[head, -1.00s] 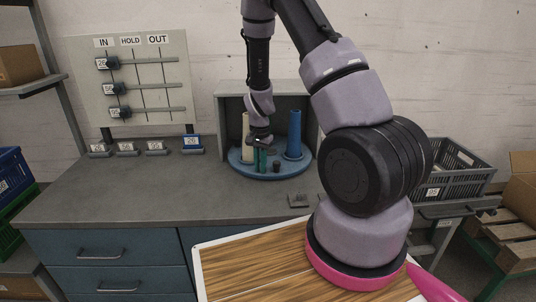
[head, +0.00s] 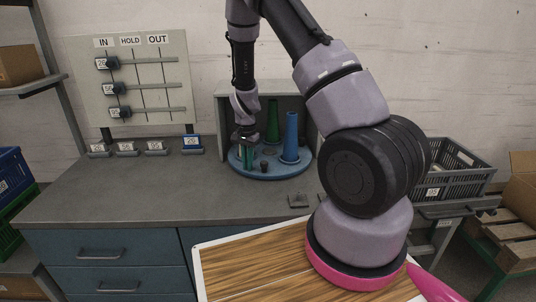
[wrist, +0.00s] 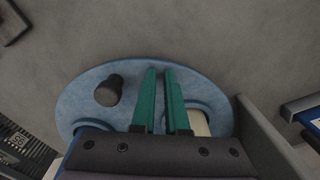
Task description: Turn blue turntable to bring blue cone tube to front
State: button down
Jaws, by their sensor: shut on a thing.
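The round blue turntable (head: 243,164) sits in a grey open-fronted housing at the back of the bench; it also shows in the wrist view (wrist: 75,105). The blue cone tube (head: 291,137) stands upright on its right side. A green cone tube (head: 273,122) stands at the back. A cream tube (wrist: 199,124) shows partly in the wrist view, beside the right finger. My gripper (head: 249,160) is at the turntable's front left, its teal fingers (wrist: 160,98) pointing down and shut. What they grip is hidden between them. A dark knob (wrist: 109,91) stands beside them, apart.
The housing walls (head: 222,130) rise behind and beside the turntable. A board with IN, HOLD and OUT columns (head: 130,80) stands at left, with small numbered blocks below. A small grey block (head: 298,200) lies at the front right.

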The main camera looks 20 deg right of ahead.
aim_at(238, 164)
jog(key=shift+s+f, duration=0.45)
jog(key=shift+f, duration=0.15)
jog(key=shift+w+a, duration=0.35)
jog(key=shift+w, duration=0.35)
jog(key=shift+w+a, duration=0.35)
jog(key=shift+w, duration=0.45)
jog(key=shift+w+a, duration=0.3)
jog(key=shift+w, duration=0.45)
jog(key=shift+w+a, duration=0.25)
jog(key=shift+w, duration=0.45)
jog(key=shift+r, duration=0.1)
jog(key=a+r, duration=0.4)
jog(key=r, duration=0.2)
jog(key=shift+s, duration=0.2)
